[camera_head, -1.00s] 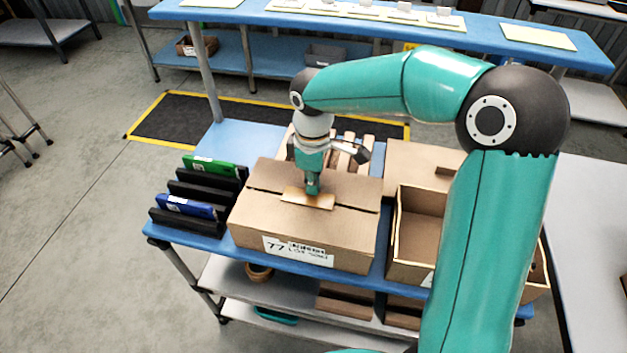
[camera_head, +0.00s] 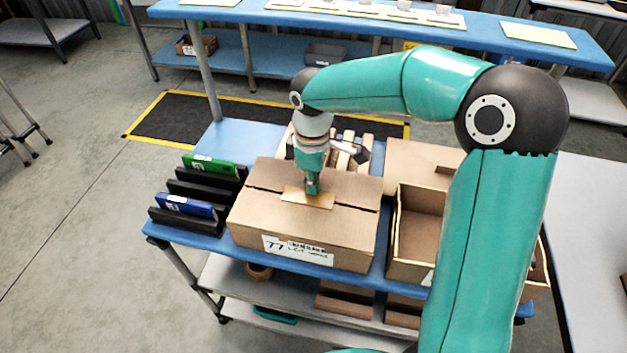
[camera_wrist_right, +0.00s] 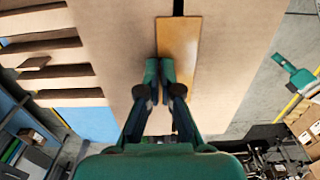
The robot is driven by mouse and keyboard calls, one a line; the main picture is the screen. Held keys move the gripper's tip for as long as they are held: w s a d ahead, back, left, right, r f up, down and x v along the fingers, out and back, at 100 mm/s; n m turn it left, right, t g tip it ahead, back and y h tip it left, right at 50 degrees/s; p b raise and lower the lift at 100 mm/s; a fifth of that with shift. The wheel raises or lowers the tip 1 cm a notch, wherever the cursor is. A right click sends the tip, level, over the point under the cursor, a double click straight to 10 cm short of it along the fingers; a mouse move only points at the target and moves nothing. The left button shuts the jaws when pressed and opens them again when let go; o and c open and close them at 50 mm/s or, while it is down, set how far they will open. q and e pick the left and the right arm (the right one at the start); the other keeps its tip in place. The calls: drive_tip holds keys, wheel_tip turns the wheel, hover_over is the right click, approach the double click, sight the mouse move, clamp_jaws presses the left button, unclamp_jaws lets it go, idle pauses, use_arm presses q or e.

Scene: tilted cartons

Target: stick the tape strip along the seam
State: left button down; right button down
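A closed brown carton (camera_head: 300,245) with a white label sits on the blue cart top. A dark seam (camera_head: 264,189) runs across its top. The orange-tan tape strip (camera_head: 322,201) lies over the middle of that seam; in the right wrist view the strip (camera_wrist_right: 181,45) covers the seam, which shows beyond its far end. My right gripper (camera_head: 312,192) points down at the strip. In the right wrist view its fingertips (camera_wrist_right: 160,70) are together at the strip's left edge. I cannot tell whether they pinch or only touch it.
Black holders with a green item (camera_head: 213,167) and a blue item (camera_head: 188,207) stand left of the carton. An open box (camera_head: 423,220) stands on the right, with another carton (camera_head: 415,160) behind it. The cart's back left corner is clear.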

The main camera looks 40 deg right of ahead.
drive_tip(key=c, duration=1.8)
unclamp_jaws()
drive_tip(key=shift+c, duration=0.2)
drive_tip(key=o, duration=0.6)
wheel_tip(320, 180, up, 18)
drive_tip(key=p, duration=0.5)
drive_tip(key=shift+p, duration=0.4)
drive_tip(key=shift+f, duration=0.1)
